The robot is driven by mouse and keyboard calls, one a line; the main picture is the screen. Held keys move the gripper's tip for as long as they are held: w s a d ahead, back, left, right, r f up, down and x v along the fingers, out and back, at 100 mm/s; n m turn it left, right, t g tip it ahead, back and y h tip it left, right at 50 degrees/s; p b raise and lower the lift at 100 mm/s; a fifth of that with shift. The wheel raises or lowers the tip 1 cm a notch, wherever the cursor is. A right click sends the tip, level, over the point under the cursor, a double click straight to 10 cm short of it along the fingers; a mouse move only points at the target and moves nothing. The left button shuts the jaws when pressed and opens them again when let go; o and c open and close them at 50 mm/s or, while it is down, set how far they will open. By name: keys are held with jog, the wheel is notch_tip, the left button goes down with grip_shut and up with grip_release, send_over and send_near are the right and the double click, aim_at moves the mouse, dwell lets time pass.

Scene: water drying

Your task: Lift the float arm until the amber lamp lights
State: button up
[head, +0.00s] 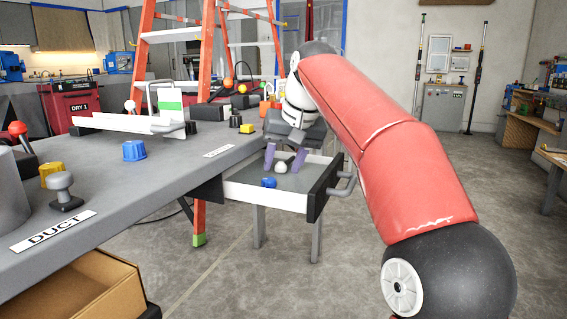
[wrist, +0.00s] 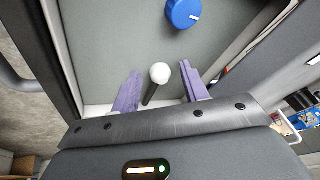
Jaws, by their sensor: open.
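My gripper (head: 283,159) is open, its two purple fingers pointing down into an open drawer or tray (head: 262,196) at the table's end. A white ball on a short dark rod (head: 281,168) stands in the tray; it may be the float arm. In the wrist view the white ball (wrist: 160,72) shows between the open fingers, with gaps to both sides. A blue knob (head: 268,183) with a pale mark sits near it; it also shows in the wrist view (wrist: 183,13). I cannot pick out the amber lamp in either view.
The grey table (head: 115,190) carries a blue knob (head: 134,151), a yellow knob (head: 50,172), a red-topped lever (head: 18,132) and a white channel (head: 125,124). An orange ladder (head: 207,50) stands behind. The tray's front handle (head: 344,185) sticks out right. Floor to the right is clear.

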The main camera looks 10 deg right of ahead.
grip_shut()
jog(key=shift+r, duration=0.15)
